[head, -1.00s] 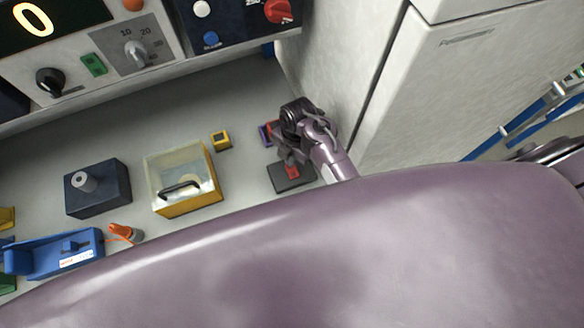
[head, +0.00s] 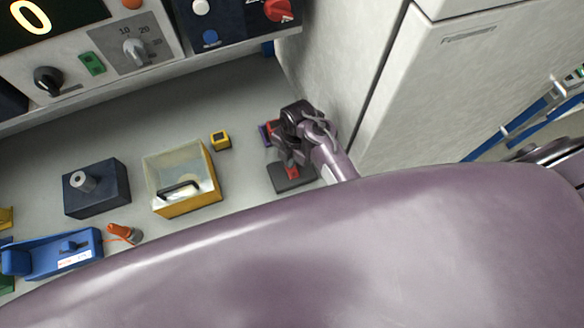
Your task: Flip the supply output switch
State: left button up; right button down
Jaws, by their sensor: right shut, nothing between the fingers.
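The power supply panel (head: 85,60) is at the upper left, with a lit display reading 0 (head: 30,15), a black knob (head: 48,80), a grey dial (head: 134,50) and a small green rocker switch (head: 93,64). Which of these is the supply output switch is not labelled legibly. My right gripper (head: 283,158) is shut and empty. It is over a dark block with a red part (head: 290,178) at the right of the bench, and hides part of it; I cannot tell whether they touch. My left gripper is not in view.
On the bench are a yellow box with a clear lid (head: 205,190), a small yellow block (head: 221,140), a dark blue block (head: 98,192), a blue fixture (head: 35,258) and an orange-tipped piece (head: 122,231). A grey cabinet (head: 460,90) stands at the right.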

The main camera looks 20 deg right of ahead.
jog(key=shift+f, duration=0.25)
notch_tip(320, 180, up, 2)
jog(key=shift+r+p, duration=0.25)
jog(key=shift+p, duration=0.8)
jog(key=shift+r, duration=2.3)
